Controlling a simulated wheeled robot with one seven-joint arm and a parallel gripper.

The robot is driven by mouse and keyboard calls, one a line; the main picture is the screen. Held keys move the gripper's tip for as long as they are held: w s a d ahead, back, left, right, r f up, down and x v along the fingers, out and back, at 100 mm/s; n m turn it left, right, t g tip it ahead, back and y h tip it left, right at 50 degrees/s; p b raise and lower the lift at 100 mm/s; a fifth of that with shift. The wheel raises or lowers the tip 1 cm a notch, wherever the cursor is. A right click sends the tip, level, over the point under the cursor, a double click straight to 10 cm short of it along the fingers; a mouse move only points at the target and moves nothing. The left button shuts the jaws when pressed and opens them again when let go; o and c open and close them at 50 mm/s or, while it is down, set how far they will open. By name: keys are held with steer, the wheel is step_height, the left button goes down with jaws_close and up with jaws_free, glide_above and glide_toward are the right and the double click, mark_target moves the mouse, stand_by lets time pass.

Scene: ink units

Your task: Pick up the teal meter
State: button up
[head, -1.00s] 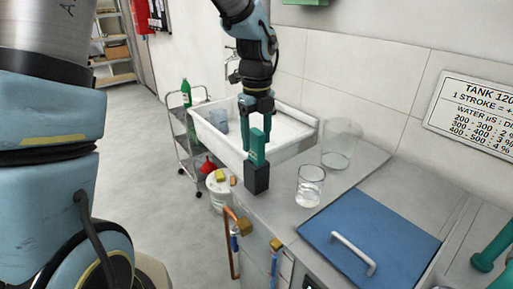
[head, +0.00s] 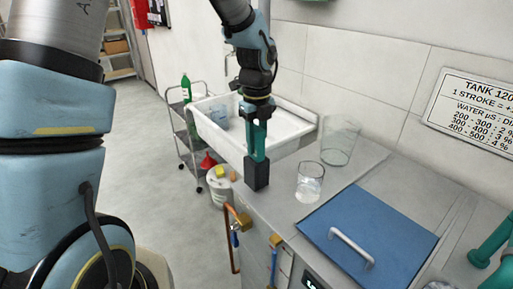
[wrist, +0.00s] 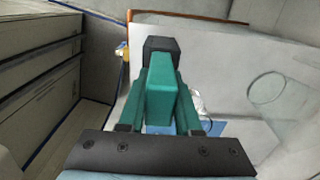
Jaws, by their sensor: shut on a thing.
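The teal meter (head: 257,145) stands upright in a dark grey block-shaped holder (head: 256,174) on the near left corner of the grey counter. My gripper (head: 258,122) reaches down from above and is shut on the meter's upper part. In the wrist view the meter (wrist: 161,90) sits between my two teal fingers, with the dark holder (wrist: 160,46) beyond it. The meter's lower end is hidden in the holder.
A clear glass with liquid (head: 309,183) and a larger glass vessel (head: 339,146) stand right of the holder. A blue lid with a white handle (head: 400,235) covers the counter's right. A white sink (head: 222,139) lies behind, beside a trolley (head: 181,137).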

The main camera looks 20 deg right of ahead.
jaws_close()
steer(key=shift+r, duration=0.1)
steer(key=shift+r, duration=0.5)
step_height(320, 180, up, 16)
steer(key=b, duration=0.3)
steer(key=s+d+f+n+p, duration=0.2)
steer(key=s+d+n, duration=0.2)
steer(key=s+d, duration=0.65)
step_height(320, 180, down, 14)
steer(key=b, duration=0.9)
steer(key=shift+w+d+r+n+b, duration=0.25)
steer(key=shift+d+n+b, duration=0.1)
steer(key=shift+d, duration=0.1)
steer(key=shift+r, duration=0.1)
